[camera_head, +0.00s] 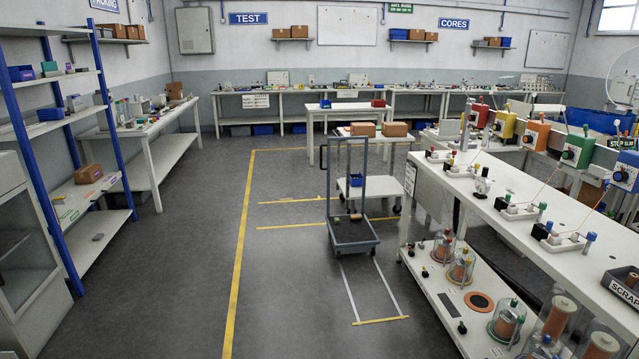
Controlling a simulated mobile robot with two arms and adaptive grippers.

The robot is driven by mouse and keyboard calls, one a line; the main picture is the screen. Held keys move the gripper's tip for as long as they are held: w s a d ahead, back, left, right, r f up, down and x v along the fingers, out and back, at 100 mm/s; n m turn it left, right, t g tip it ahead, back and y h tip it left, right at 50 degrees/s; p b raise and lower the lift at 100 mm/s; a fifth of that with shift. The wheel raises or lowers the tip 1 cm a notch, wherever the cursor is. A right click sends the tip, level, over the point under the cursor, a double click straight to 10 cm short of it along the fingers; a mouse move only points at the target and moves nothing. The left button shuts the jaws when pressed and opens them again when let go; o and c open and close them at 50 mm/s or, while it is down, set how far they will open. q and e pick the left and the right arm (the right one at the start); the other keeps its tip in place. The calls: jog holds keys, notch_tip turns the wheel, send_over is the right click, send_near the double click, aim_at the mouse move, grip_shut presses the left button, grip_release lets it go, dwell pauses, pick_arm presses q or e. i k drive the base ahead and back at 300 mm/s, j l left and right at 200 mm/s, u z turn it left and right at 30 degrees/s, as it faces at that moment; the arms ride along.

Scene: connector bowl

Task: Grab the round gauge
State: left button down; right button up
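I cannot pick out the round gauge with certainty. A small dark and silver piece with a rounded head (481,182) stands on the long white bench (560,203) at the right, but it is too small to tell whether it is a gauge. Neither of my grippers is in view.
A grey cart (352,233) stands on the floor left of the bench. Glass jars (461,268) and an orange disc (479,301) sit on the bench's lower shelf. A blue-post shelf (66,125) stands at left.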

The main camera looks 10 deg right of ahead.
aim_at(482, 182)
jog(key=i+z, duration=0.2)
jog(key=i, duration=0.45)
jog(key=i+j+z, duration=0.2)
jog(key=i, duration=0.4)
jog(key=i+j+z, duration=0.2)
jog(key=i, duration=0.4)
jog(key=i+l, duration=0.05)
